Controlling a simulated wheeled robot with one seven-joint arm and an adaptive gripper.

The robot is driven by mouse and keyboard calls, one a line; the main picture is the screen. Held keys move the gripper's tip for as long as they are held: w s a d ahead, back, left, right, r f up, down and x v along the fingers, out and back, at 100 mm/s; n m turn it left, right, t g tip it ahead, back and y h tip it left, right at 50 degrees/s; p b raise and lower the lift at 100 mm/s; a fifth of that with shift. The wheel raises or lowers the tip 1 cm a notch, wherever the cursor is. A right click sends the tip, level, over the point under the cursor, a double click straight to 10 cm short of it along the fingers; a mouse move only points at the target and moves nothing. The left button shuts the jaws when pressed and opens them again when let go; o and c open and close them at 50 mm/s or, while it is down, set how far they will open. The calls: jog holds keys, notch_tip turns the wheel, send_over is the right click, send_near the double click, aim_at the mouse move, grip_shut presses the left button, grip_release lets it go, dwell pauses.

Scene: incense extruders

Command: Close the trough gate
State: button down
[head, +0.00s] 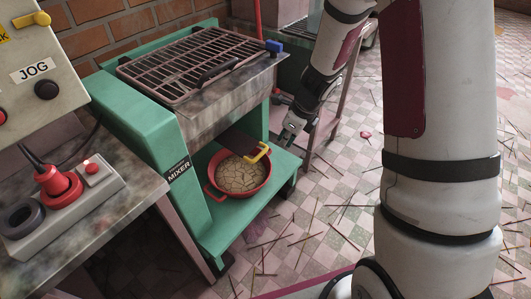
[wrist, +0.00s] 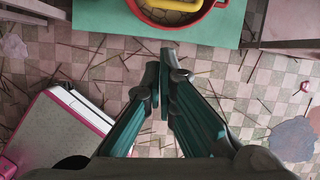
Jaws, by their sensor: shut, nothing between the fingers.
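The trough gate appears to be the dark brown plate (head: 238,141) with a yellow handle (head: 257,153). It sticks out from under the front of the metal trough (head: 235,95), above a red pan (head: 268,184) of cracked brown dough. The yellow handle (wrist: 174,5) also shows at the top of the wrist view, over the red pan (wrist: 204,18). My gripper (head: 287,133) is shut and empty, to the right of the handle and apart from it. In the wrist view its fingertips (wrist: 164,68) point toward the pan and handle, with a gap between.
The pan stands on the green mixer shelf (head: 215,241). A slatted grate (head: 190,62) covers the trough, with a blue part (head: 273,46) at its right corner. A control box (head: 35,80) and bench (head: 105,215) stand at left. Sticks litter the checkered floor (head: 320,215).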

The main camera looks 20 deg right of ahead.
jog(key=w+a+f+b, duration=0.1)
jog(key=w+f+b, duration=0.1)
jog(key=f, duration=0.4)
jog(key=w+a+f+m+b, duration=0.1)
jog(key=w+a+f+b, duration=0.1)
jog(key=w+f, duration=0.2)
jog(key=shift+f+b, duration=0.4)
jog(key=shift+f, duration=1.25)
jog(key=shift+a, duration=0.1)
